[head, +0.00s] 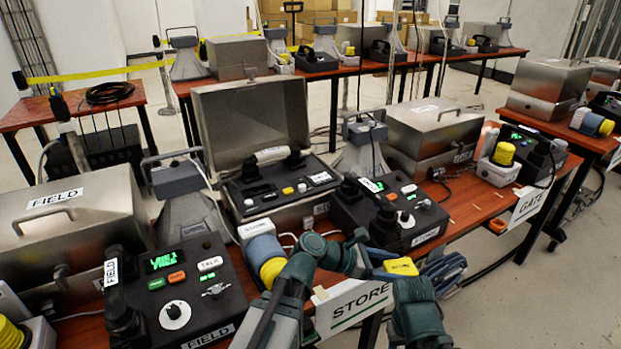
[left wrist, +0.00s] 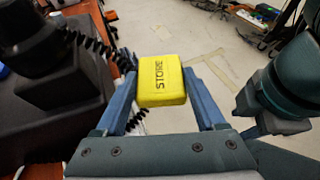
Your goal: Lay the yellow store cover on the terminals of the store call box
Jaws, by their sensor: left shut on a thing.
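The yellow store cover (head: 401,267), a small block marked STORE, is held in my left gripper (head: 385,265) off the front edge of the table. In the left wrist view the cover (left wrist: 162,80) sits between the two blue fingers (left wrist: 165,95), lettering facing the camera. The open grey metal case (head: 250,110) behind the STORE sign (head: 355,305) looks like the store call box; it holds a pale handset (head: 270,155) and a dark panel. I cannot make out its terminals. My right gripper (head: 445,270) is close right of the cover; its jaw opening is unclear.
A black talk unit (head: 405,215) with a handset stands just behind my left gripper. The FIELD unit (head: 185,290) and closed metal boxes crowd the table. Open floor (head: 540,300) lies at the right front.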

